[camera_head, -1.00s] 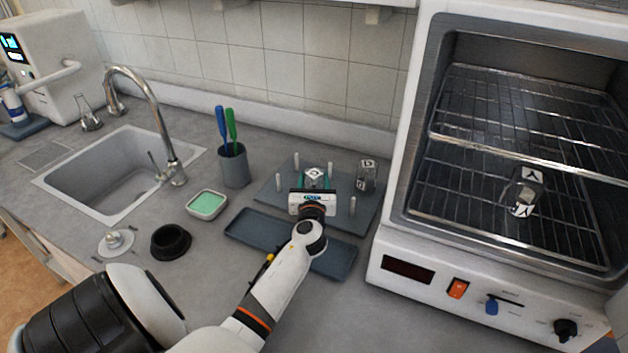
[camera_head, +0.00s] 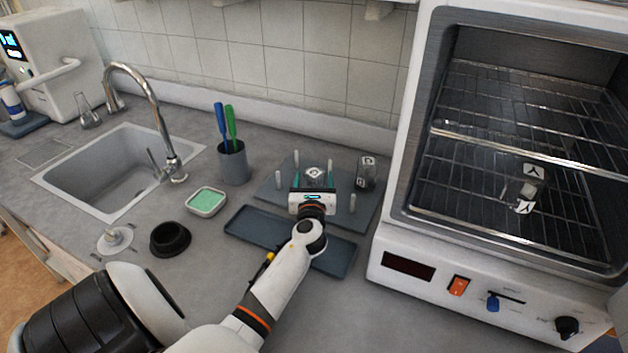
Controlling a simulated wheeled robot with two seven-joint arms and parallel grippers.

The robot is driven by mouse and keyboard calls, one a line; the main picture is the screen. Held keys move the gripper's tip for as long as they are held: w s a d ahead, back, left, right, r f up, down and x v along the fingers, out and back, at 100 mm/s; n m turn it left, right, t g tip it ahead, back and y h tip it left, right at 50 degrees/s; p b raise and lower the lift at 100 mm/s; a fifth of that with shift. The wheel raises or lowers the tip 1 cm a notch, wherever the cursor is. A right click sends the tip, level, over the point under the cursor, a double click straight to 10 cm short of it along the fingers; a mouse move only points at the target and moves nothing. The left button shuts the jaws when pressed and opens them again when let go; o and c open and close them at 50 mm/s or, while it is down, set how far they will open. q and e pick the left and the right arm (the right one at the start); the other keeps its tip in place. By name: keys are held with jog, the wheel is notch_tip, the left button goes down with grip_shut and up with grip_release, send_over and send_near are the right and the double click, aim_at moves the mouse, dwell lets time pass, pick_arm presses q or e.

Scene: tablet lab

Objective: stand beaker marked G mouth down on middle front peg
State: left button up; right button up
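A clear beaker (camera_head: 314,173) with a white mark that I cannot read clearly is on the peg board (camera_head: 268,192), at the front middle. It looks upright in line with the pegs; the peg under it is hidden. The gripper body hides the beaker's lower part. The front left peg (camera_head: 279,179) and front right peg (camera_head: 352,203) are bare. My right gripper is not in view.
A beaker marked D (camera_head: 367,172) stands at the back right of the board. A blue-grey tray (camera_head: 251,228) lies in front under my arm. A pen cup (camera_head: 233,165) and green sponge dish (camera_head: 206,202) are left. The open oven (camera_head: 400,215) holds another marked beaker (camera_head: 524,190).

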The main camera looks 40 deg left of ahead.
pick_arm(q)
jog(key=shift+o, duration=0.5)
jog(key=shift+s, duration=0.1)
jog(key=shift+s+d, duration=0.15)
jog(key=shift+d, duration=0.05)
jog(key=b+v, duration=0.1)
jog(key=v, duration=0.9)
jog(key=shift+s+d, duration=0.45)
jog(key=shift+s, duration=0.05)
